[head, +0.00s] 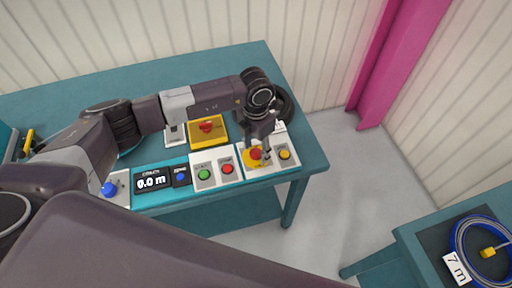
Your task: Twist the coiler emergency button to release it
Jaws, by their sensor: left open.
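A red mushroom button on a yellow round base (254,155) sits on the white panel at the front right of the teal table. A second red button (207,127) sits on a yellow box (209,139) farther back. I cannot read a label saying which is the coiler's. My left gripper (265,153) is open and points down right at the front red button, partly covering its right side. I cannot tell whether the fingers touch it. My right gripper is not in view.
The panel also holds a green button (204,174), a red button (227,169), a yellow button (285,155), a display reading 0.0 m (151,181) and a blue button (109,189). A blue cable coil (459,243) lies on another table at lower right. Floor between is clear.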

